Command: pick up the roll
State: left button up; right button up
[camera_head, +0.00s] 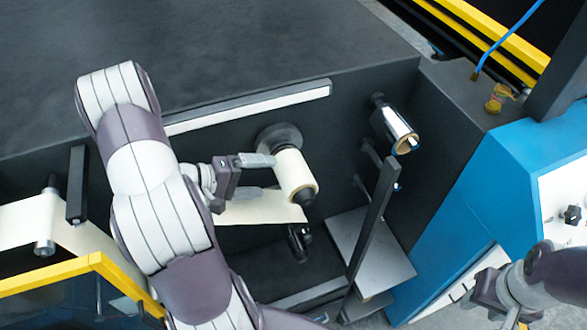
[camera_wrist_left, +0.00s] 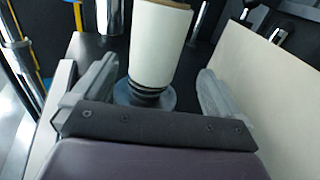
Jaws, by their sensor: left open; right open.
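A cream-white roll (camera_head: 296,172) sits on a dark spindle on the machine's dark side wall, and a pale sheet (camera_head: 262,208) hangs near it. My left gripper (camera_head: 268,175) is open at the roll's left side, with its fingers pointing towards it. In the left wrist view the roll (camera_wrist_left: 160,45) stands between the two spread fingers (camera_wrist_left: 150,88), with gaps on both sides. Whether a finger touches it I cannot tell. My right gripper (camera_head: 490,300) is open and empty at the bottom right, partly cut off by the picture's edge.
A shiny silver roll (camera_head: 393,125) with a brown core is on the wall to the right. A dark upright bar (camera_head: 372,222) and grey plates (camera_head: 372,250) stand below it. A blue cabinet (camera_head: 480,190) is at the right, and a yellow-edged guard (camera_head: 70,272) is at the lower left.

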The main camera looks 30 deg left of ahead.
aim_at(286, 180)
pick_arm(q)
jog(key=shift+x, duration=0.95)
jog(key=d, duration=0.2)
jog(key=w+d+p, duration=0.1)
jog(key=shift+d+p, duration=0.3)
jog(key=shift+d, duration=0.1)
jog(key=w, duration=0.1)
jog(key=w+d+f+p, duration=0.1)
jog(key=w+f, duration=0.1)
jog(key=shift+w+d+f, duration=0.1)
jog(key=shift+w+d, duration=0.2)
jog(key=shift+d, duration=0.05)
jog(key=shift+w+f, duration=0.1)
jog(key=shift+s+d, duration=0.15)
jog(key=shift+s, duration=0.1)
jog(key=shift+c, duration=0.9)
jog(key=c, duration=0.9)
pick_arm(e)
jog(key=r, duration=0.2)
jog(key=s+r, duration=0.1)
jog(key=shift+d+r, duration=0.15)
jog(key=shift+d, duration=0.2)
